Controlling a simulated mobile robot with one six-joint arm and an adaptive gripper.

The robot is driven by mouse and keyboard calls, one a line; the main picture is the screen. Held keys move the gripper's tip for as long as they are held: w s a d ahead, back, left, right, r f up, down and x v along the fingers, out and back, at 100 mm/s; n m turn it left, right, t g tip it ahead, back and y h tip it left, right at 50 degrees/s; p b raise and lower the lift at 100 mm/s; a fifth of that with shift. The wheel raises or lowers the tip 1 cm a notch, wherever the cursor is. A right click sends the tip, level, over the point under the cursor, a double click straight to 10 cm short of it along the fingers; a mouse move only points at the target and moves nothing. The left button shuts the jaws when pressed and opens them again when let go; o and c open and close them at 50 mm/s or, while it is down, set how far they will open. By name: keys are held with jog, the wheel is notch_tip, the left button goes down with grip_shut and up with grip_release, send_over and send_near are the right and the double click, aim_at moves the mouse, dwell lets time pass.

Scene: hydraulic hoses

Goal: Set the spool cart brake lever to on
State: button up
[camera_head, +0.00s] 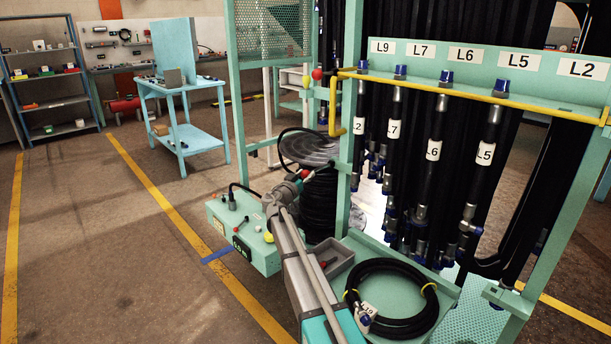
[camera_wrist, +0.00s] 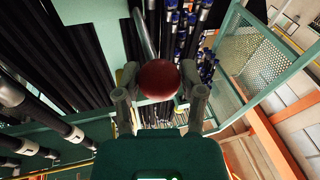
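The spool cart (camera_head: 240,262) is a light green unit left of the hose rack, with a spool of black hose (camera_head: 319,205) behind its control box. My gripper (camera_head: 300,177) is above the cart beside the spool. A red ball knob (camera_head: 306,173) shows at its fingertips. In the wrist view the red ball (camera_wrist: 158,79) sits between the two fingers of my gripper (camera_wrist: 159,90), with no clear gap on either side. A grey rod runs up behind the ball. The cart's box also carries a black knob (camera_head: 232,202) and a yellow ball (camera_head: 268,237). Brake markings are not readable.
The hose rack (camera_head: 480,85) with labelled hanging hoses and a yellow rail stands close on the right. A coiled hose (camera_head: 392,325) lies on my tray in front. A blue work table (camera_head: 190,138) and a shelf stand at the back left. The left floor is clear.

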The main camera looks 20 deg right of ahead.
jog(key=o, duration=0.4)
jog(key=shift+w+a+f, duration=0.15)
jog(key=shift+a, duration=0.1)
jog(key=shift+d, duration=0.1)
